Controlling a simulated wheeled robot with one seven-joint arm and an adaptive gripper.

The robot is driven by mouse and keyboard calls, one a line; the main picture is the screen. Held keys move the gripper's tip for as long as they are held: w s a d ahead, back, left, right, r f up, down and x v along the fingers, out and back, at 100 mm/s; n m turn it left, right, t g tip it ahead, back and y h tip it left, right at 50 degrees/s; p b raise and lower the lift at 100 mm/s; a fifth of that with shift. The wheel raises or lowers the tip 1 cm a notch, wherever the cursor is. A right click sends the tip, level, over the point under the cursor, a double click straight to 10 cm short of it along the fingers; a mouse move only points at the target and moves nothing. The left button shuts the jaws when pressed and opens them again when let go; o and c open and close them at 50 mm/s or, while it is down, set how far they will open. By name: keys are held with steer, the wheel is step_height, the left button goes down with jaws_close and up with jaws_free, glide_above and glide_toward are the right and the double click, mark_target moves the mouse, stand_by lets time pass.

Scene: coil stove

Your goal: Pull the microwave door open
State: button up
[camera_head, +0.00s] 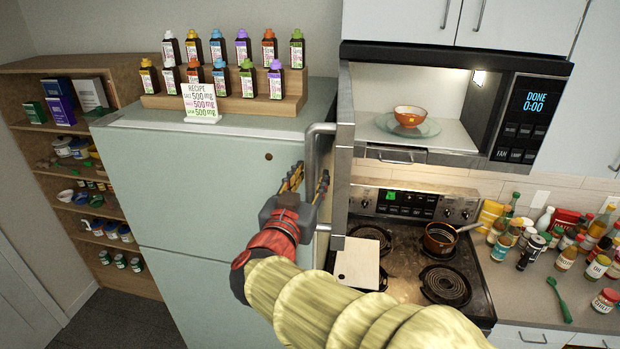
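The microwave (430,62) is above the stove, with its interior exposed and lit. Its door (343,150) stands swung out at the left, seen nearly edge-on. The grey door handle (312,145) is on the door's left face. My gripper (310,174) is at the handle, its two fingers spread apart with the handle's bar between them. The lower part of the bar is partly hidden by my gripper, and I cannot tell whether the fingers touch it. An orange bowl (410,116) sits on the glass turntable (385,124) inside.
A fridge (190,190) stands close left of the door, with a bottle rack (230,104) and recipe card (200,102) on top. Below are the stove (405,270), a pot (440,238) and a white board (358,262). Several bottles (530,250) crowd the right counter.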

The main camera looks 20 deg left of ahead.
steer(key=shift+s, duration=0.1)
steer(key=s+d, duration=0.1)
steer(key=s, duration=1.1)
steer(key=shift+d, duration=0.15)
steer(key=shift+w, duration=0.1)
